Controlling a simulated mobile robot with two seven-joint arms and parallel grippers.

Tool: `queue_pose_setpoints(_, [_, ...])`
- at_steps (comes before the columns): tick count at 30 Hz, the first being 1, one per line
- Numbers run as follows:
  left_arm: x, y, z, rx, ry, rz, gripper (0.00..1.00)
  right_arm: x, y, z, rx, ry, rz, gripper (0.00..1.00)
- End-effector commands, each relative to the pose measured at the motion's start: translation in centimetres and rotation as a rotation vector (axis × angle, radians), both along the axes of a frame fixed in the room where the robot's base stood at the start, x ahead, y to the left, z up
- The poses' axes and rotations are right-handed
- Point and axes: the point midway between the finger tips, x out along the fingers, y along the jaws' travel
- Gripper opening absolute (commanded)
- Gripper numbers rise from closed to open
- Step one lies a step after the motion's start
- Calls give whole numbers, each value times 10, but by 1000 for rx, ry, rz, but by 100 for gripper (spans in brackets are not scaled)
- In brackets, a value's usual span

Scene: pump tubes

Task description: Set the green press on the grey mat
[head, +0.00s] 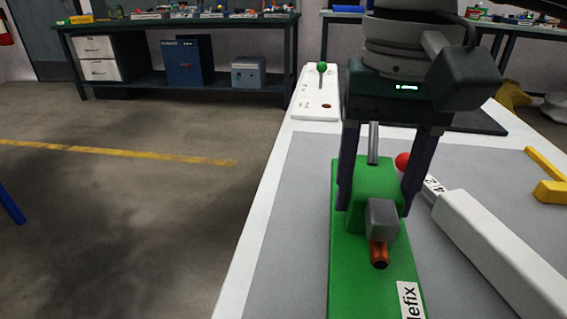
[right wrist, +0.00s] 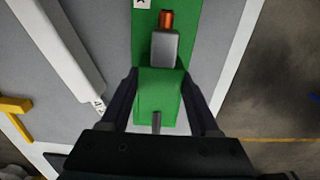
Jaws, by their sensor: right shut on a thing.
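The green press (head: 345,262) is a long green base with a raised green block, a grey block and a copper-coloured stub. A metal rod stands up behind the block. My right gripper (head: 376,208) points down with its fingers on both sides of the raised block, shut on it. The press also shows in the right wrist view (right wrist: 158,105), between the fingers. The press is over the grey mat (head: 290,215); I cannot tell whether its underside touches. Its near end runs out of the head view. My left gripper is not in view.
A long white bar (head: 500,245) with a red ball (head: 402,161) near its far end lies right of the press. Yellow pieces (head: 550,192) are at the far right. A white plate with a green knob (head: 322,67) stands behind. Bare mat shows left of the press.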

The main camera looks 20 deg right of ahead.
Motion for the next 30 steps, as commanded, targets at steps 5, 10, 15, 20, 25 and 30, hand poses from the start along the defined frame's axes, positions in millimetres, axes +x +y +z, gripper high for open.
queue_pose_setpoints(5, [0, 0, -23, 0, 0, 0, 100, 0, 0, -30, 2, 0, 8, 0])
queue_pose_setpoints(10, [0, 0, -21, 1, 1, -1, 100, 0, 0, -29, 2, -2, 9, 0])
queue_pose_setpoints(15, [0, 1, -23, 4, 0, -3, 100, 0, -1, -30, 2, -2, 9, 0])
queue_pose_setpoints(20, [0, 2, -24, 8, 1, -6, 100, 0, -1, -32, 1, 1, 9, 71])
queue_pose_setpoints(25, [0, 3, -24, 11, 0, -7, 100, 0, -1, -32, 1, 1, 9, 90])
queue_pose_setpoints(30, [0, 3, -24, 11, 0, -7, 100, 0, -1, -32, 1, 1, 9, 92])
